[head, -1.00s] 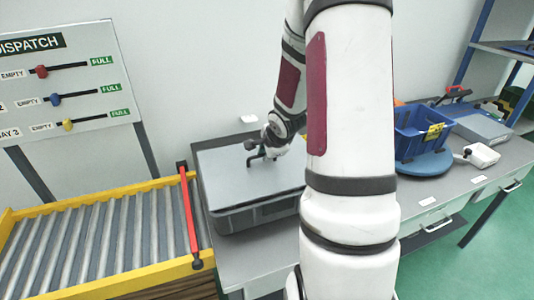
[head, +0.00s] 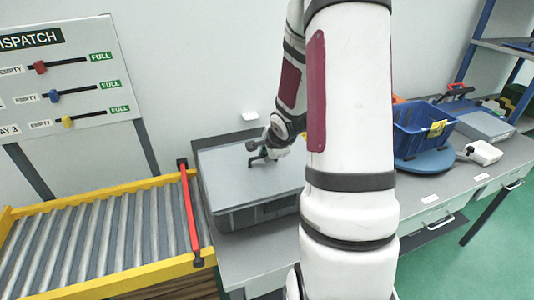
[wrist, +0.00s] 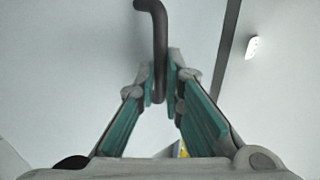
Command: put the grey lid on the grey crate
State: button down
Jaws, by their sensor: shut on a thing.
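The grey lid (head: 232,182) lies over the top of the grey crate (head: 240,218) on the bench; whether it is fully seated I cannot tell. The lid also fills much of the wrist view (wrist: 60,70). My gripper (head: 266,158) is above the lid in the head view. In the wrist view my gripper (wrist: 163,88) is shut on the dark bent handle (wrist: 160,35) of the lid. My arm hides the right end of the crate and lid in the head view.
A yellow-framed roller conveyor (head: 110,235) with a red bar (head: 190,215) stands close left of the crate. A blue crate (head: 418,130) sits on a blue round stand (head: 428,163) to the right. A dispatch board (head: 70,85) stands behind the conveyor.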

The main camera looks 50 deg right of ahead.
jog(key=shift+f, duration=0.3)
jog(key=c, duration=1.6)
grip_release()
jog(key=shift+c, duration=0.2)
jog(key=shift+v, duration=3.75)
